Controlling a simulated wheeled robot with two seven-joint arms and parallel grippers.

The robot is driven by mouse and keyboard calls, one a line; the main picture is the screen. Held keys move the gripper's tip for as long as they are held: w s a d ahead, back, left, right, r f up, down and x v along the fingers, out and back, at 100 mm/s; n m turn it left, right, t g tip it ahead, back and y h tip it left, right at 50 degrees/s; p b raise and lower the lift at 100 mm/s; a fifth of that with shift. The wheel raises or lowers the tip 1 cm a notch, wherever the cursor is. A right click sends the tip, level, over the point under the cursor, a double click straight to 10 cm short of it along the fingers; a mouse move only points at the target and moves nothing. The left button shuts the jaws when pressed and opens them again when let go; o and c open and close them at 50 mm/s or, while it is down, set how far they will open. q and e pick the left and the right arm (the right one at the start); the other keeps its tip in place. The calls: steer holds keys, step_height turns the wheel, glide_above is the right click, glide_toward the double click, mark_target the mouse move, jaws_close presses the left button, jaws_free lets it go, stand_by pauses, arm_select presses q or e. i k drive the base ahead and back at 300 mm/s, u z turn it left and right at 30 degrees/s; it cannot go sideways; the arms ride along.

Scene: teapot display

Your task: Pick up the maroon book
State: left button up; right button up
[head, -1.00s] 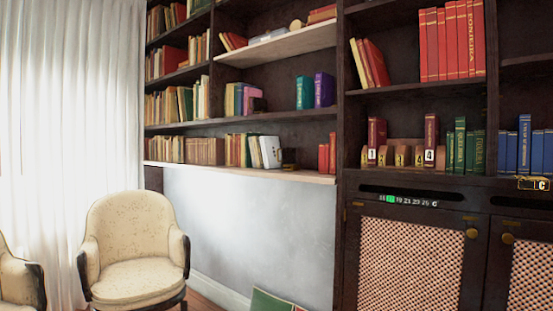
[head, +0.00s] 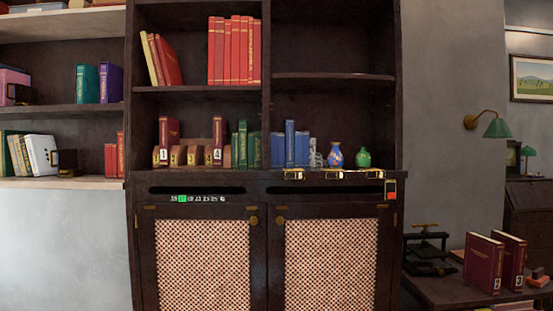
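Two maroon books stand upright on a low dark table at the lower right: a left one (head: 483,262) and a right one (head: 513,255). Each has a small white label low on its spine. Two more maroon books stand on the dark cabinet shelf, one at the left (head: 169,130) and one further right (head: 218,130), with small brown blocks between them. I cannot tell which maroon book is meant. Neither of my grippers is in view.
The dark cabinet (head: 260,195) has two lattice doors below. Green books (head: 243,148), blue books (head: 290,148), a blue vase (head: 335,155) and a green vase (head: 363,157) stand on its shelf. A black press-like object (head: 427,240) is on the low table (head: 440,290).

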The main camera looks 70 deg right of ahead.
mark_target(483, 256)
steer(key=z, duration=1.9)
